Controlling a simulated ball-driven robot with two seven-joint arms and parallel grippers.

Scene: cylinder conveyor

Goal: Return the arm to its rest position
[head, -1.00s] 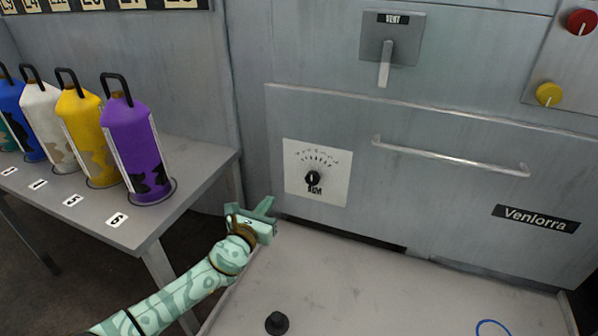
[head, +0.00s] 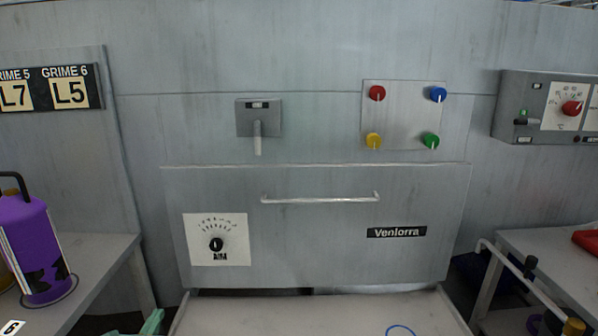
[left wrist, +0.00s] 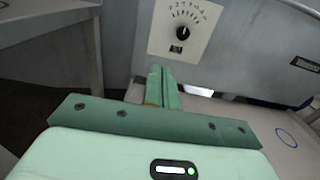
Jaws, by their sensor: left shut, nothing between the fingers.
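My left gripper (head: 152,322), pale green, shows only as a small tip at the bottom edge of the head view, left of the white work surface (head: 300,318). In the left wrist view its two fingers (left wrist: 161,85) lie together, shut with nothing between them. They point toward the cabinet, below the dial plate (left wrist: 183,30), and look apart from it. The rest of my left arm is out of the head view. My right gripper is in neither view.
The grey cabinet has a dial (head: 216,244), a lever (head: 257,138), a drawer handle (head: 320,199) and coloured knobs. A purple cylinder (head: 36,245) stands on the left table (head: 100,262). The right table (head: 560,265) holds a red object. A blue ring (head: 400,330) marks the work surface.

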